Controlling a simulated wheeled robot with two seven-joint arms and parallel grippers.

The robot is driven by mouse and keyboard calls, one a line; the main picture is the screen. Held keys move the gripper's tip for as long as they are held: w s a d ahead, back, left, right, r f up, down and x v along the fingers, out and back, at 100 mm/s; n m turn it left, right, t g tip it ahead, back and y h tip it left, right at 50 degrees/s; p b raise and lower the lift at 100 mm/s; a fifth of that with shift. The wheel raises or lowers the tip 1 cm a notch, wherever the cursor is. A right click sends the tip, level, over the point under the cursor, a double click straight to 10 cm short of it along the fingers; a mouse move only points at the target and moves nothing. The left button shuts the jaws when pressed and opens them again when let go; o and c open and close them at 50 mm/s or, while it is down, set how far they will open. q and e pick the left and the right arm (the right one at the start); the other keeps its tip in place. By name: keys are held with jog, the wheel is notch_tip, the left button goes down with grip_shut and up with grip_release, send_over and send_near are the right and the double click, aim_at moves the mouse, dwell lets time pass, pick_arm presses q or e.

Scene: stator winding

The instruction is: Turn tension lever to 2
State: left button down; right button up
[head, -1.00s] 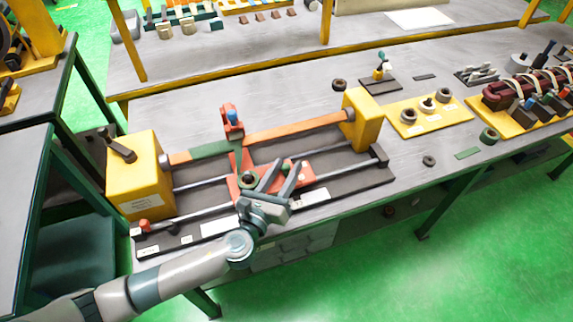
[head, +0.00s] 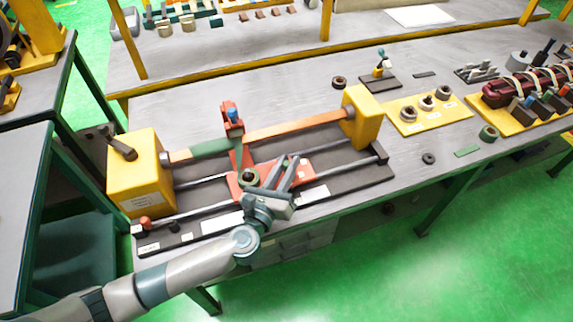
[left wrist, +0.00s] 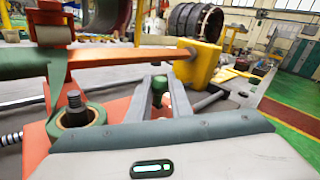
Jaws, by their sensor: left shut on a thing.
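The winding machine's red carriage (head: 302,174) sits on two rails in the middle of the black base. A small green-topped lever stands on the carriage and shows as a green knob (left wrist: 179,94) in the left wrist view. My left gripper (head: 285,164) comes in from the front and is shut on this lever. Its fingers hide most of the lever in the head view. The number marks for the lever cannot be read. A green tape roll (head: 249,177) sits on a threaded post (left wrist: 74,101) just left of the gripper. My right gripper is not in view.
A red upright guide with a blue part (head: 233,116) stands behind the carriage. An orange and green bar (head: 285,130) spans between the left yellow box (head: 135,180) and the right yellow block (head: 366,118).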

pick_arm(q)
jog(key=shift+w+d+n+t+y, duration=0.1)
jog(key=shift+d+n+t+y, duration=0.15)
jog(key=shift+n+y, duration=0.45)
jog(key=shift+w+d+n+t+y, duration=0.1)
jog(key=shift+d+n+t+y, duration=0.25)
jog(key=shift+y, duration=0.55)
jog(key=shift+w+d+n+y, duration=0.1)
jog(key=shift+n+y, duration=0.75)
jog(key=shift+y, duration=0.25)
jog(key=y, duration=0.1)
jog(key=n+y, duration=0.1)
jog(key=n+y+b, duration=0.1)
jog(key=shift+w+d+f, duration=0.1)
jog(key=shift+w+d, duration=0.2)
jog(key=shift+w+d+n+y+b, duration=0.15)
jog(key=shift+n+y+b, duration=0.25)
jog(key=shift+y, duration=0.4)
jog(key=shift+w+a+n+y+b, duration=0.1)
jog(key=shift+w+n+y+b, duration=0.1)
jog(key=shift+n+y, duration=0.45)
jog(key=c, duration=1.6)
grip_release()
jog(key=shift+s, duration=0.15)
